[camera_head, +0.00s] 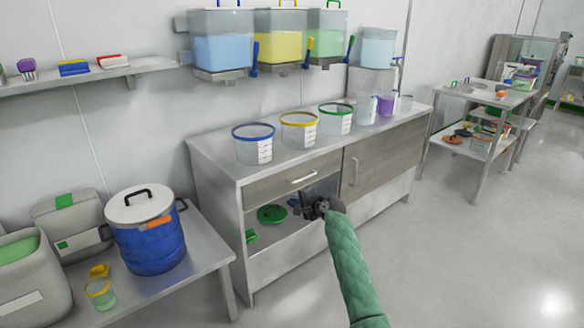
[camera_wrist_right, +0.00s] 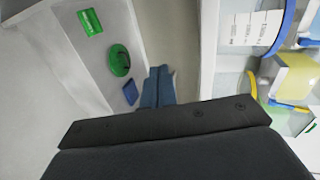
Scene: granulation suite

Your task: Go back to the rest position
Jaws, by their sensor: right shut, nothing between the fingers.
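My right gripper (camera_head: 309,200) is in front of the cabinet, near the drawer front and the open compartment below it. My green-sleeved right arm reaches up to it from the bottom of the head view. In the right wrist view its two bluish fingers (camera_wrist_right: 158,87) lie together, with nothing between them. My left gripper is in neither view.
The steel cabinet (camera_head: 215,165) carries blue-, yellow- and green-rimmed tubs. Its open compartment holds a green round item (camera_head: 271,214) and a blue item (camera_wrist_right: 130,92). A low bench with a blue drum (camera_head: 152,247) stands left. Floor at right (camera_head: 480,245) is clear.

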